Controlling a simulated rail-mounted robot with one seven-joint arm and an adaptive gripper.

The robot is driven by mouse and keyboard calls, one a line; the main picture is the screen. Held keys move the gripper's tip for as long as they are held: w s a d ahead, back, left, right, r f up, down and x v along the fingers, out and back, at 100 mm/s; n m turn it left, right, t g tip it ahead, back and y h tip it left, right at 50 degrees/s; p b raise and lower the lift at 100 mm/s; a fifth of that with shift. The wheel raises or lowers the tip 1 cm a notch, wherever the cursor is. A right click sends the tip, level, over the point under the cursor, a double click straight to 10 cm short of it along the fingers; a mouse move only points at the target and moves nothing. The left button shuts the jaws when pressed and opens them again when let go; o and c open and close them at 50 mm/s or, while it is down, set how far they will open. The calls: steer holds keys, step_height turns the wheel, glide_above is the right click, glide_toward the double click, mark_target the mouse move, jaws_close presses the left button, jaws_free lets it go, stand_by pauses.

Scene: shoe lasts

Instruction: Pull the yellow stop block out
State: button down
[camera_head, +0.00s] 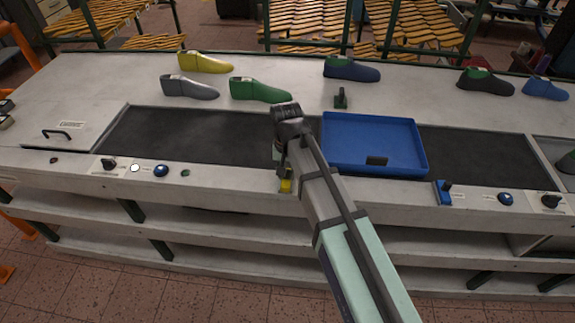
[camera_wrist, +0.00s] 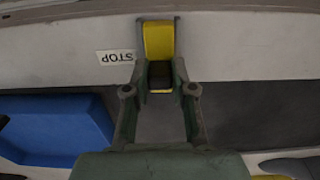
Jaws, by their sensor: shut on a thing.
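The yellow stop block (camera_head: 286,185) shows at the front edge of the bench, just below my arm's wrist. In the wrist view the yellow stop block (camera_wrist: 158,42) lies between the two fingers of my gripper (camera_wrist: 160,75), beside a label reading STOP (camera_wrist: 115,56). My gripper is shut on the block. A dark part sits at the block's near end. In the head view my arm hides the fingers and part of the block.
A blue tray (camera_head: 400,166) sits on the dark belt (camera_head: 200,135), right of my arm. Several shoe lasts, including a green one (camera_head: 260,91), stand along the back.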

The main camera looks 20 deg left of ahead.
steer(key=shift+s+d+f, duration=0.1)
steer(key=shift+s, duration=0.15)
steer(key=c, duration=1)
jaws_free()
steer(key=shift+o, duration=0.2)
steer(key=shift+w+r, duration=0.1)
steer(key=shift+r, duration=0.25)
step_height(320, 180, up, 11)
steer(key=shift+r, duration=0.2)
